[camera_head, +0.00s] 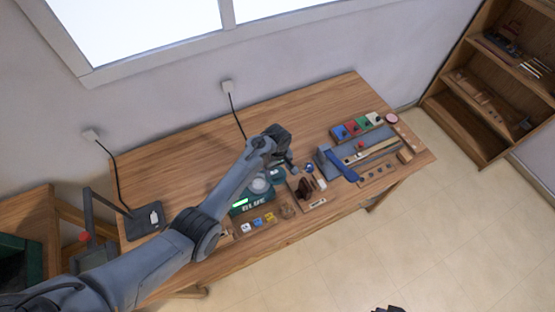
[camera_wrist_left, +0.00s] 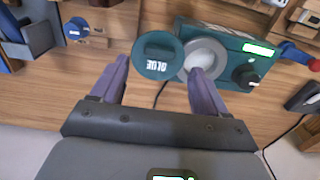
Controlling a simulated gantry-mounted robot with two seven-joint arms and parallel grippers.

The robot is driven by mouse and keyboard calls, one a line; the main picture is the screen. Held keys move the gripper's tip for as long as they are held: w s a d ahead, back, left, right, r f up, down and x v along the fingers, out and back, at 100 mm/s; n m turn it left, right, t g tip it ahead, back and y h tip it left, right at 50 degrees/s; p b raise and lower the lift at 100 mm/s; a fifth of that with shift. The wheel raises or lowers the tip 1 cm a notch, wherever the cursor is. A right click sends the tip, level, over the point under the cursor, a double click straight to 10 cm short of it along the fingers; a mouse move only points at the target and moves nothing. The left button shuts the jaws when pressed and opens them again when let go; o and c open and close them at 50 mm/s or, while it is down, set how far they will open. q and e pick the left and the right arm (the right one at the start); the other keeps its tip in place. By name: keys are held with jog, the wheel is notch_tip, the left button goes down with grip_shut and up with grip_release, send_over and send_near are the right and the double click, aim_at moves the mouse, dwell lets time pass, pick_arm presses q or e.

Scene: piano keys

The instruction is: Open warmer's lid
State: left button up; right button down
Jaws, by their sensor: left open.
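The green glue warmer (camera_head: 239,210) stands near the table's front edge, with a lit green display; it also shows in the left wrist view (camera_wrist_left: 228,40). Its round pot (camera_wrist_left: 205,52) shows a pale inside and a grey rim. The round teal lid (camera_wrist_left: 158,55) with white lettering lies to the side of the pot's mouth, close against the rim. My left gripper (camera_wrist_left: 160,68) is open, its fingers on either side of the lid; the right-hand fingertip overlaps the pot's mouth in the picture. Contact with the lid cannot be told. A dark part at the bottom edge may be my right gripper (camera_head: 388,309).
Small coloured blocks (camera_head: 257,221) sit in front of the warmer. Right of it are a blue tool (camera_head: 338,165) and a rack of coloured pieces (camera_head: 357,127). A black stand (camera_head: 145,220) is at the left. The table's back half is mostly clear.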

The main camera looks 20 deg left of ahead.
aim_at(277, 176)
pick_arm(q)
jog(key=shift+r, duration=2.65)
jog(key=s+a+f+g+p, duration=0.1)
jog(key=s+f+g+p, duration=0.1)
jog(key=s+f, duration=0.65)
jog(key=s+a+f+g+p, duration=0.15)
jog(key=s+f, duration=0.25)
jog(key=s, duration=1)
jog(key=s+r+m+t+p, duration=0.1)
jog(key=s+r+m+p, duration=0.3)
jog(key=s, duration=0.7)
notch_tip(277, 176, up, 24)
jog(key=w+d+m+t, duration=0.1)
jog(key=m+t, duration=0.5)
jog(key=m, duration=0.2)
jog(key=shift+w+d+f, duration=0.15)
jog(key=shift+d+f, duration=0.05)
jog(key=shift+d, duration=0.15)
